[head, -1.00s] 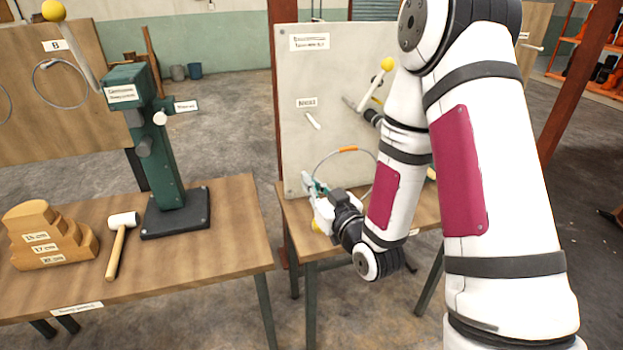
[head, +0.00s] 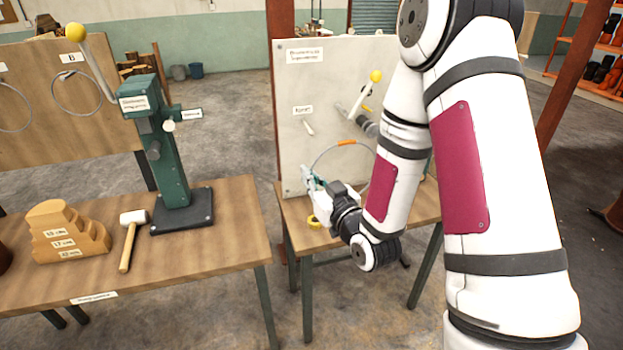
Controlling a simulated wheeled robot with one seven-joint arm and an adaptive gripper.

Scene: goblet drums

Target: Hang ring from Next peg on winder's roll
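A thin grey ring with an orange mark (head: 346,142) stands upright before the pale board (head: 290,80). My gripper (head: 308,180) is at the ring's lower left and appears shut on its rim; the fingertips are small and partly hidden. A short white peg (head: 308,129) on the board, under a small label, is bare. The green winder (head: 172,165) stands on a black base on the left table, with a yellow-knobbed crank (head: 75,32). A short grey cylinder (head: 153,150) and a white round end (head: 169,126) stick out from it; neither carries a ring.
A mallet (head: 130,240) and a stepped wooden block (head: 65,235) lie on the left table (head: 200,265). Rings hang on the wooden panel (head: 110,135) behind. Yellow tape (head: 314,221) lies on the right table (head: 290,205). A floor gap separates the tables.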

